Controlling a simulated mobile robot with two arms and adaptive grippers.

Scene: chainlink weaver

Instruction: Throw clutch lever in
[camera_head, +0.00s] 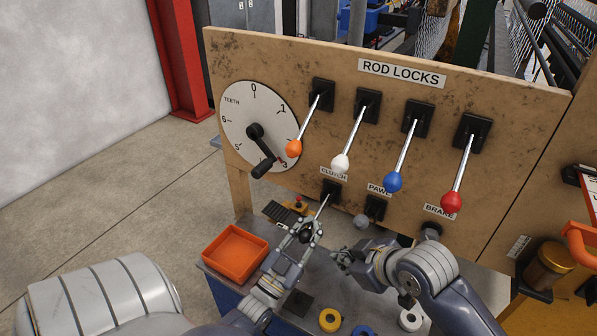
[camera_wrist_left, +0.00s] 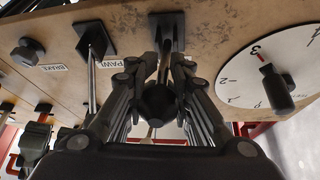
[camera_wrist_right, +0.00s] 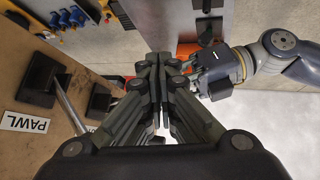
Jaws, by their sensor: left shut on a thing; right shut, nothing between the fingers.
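The clutch lever (camera_head: 323,205) has a black base under the CLUTCH label, a thin metal rod and a black knob. It sticks out from the panel toward me and slants down. My left gripper (camera_head: 305,232) is shut on the black knob; in the left wrist view the knob (camera_wrist_left: 158,104) sits between the fingers. My right gripper (camera_head: 343,258) is shut and empty, below and to the right of the clutch lever; its closed fingertips show in the right wrist view (camera_wrist_right: 161,64).
The pawl lever (camera_head: 361,221) stands close to the right of the clutch lever, and the brake lever (camera_head: 431,231) beyond it. Above hang four rod lock levers, including the white one (camera_head: 341,161). A dial (camera_head: 243,108) is at left. An orange tray (camera_head: 235,255) sits below.

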